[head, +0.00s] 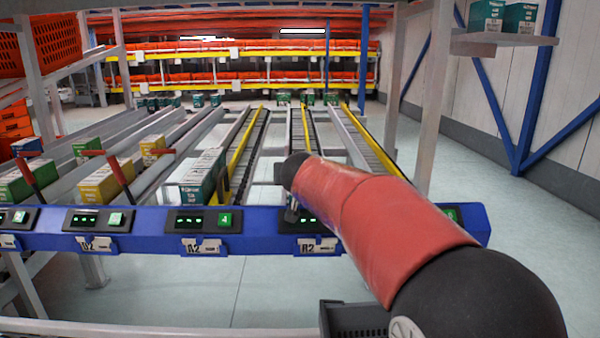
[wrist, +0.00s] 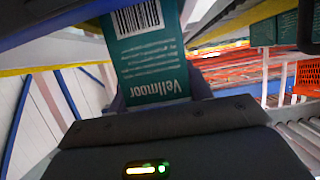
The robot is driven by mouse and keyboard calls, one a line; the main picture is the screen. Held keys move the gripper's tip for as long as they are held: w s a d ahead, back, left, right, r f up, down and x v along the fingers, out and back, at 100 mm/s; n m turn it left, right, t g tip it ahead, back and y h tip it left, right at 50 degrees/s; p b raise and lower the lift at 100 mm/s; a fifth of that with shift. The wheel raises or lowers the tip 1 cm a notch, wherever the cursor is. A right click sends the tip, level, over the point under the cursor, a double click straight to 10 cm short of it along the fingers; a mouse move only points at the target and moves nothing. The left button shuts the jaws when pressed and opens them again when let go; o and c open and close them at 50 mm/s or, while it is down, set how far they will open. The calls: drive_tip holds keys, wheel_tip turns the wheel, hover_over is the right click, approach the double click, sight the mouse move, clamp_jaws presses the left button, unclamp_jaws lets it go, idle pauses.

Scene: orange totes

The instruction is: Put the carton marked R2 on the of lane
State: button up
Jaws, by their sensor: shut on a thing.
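A teal and white carton (wrist: 150,55) with a barcode and the printed name "Vellmoor" fills the upper middle of the wrist view, its print upside down. My gripper (wrist: 160,97) is shut on this carton. In the head view my red and black arm reaches over the rack's blue front rail (head: 262,237), and it hides the gripper and the held carton. A tag that looks like R2 (head: 318,247) hangs on that rail beside my arm. No R2 mark shows on the carton's visible face.
Sloping lanes run back from the rail. A teal and white carton (head: 197,178) stands in the lane above the A2 tag (head: 207,247). Green and yellow cartons (head: 106,182) fill lanes at left. A rack post (head: 432,100) and a small shelf (head: 500,40) stand at right.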

idle(0.4)
drive_tip(key=o, duration=1.3)
drive_tip(key=shift+p+v, duration=0.9)
drive_tip(key=shift+v, duration=3.05)
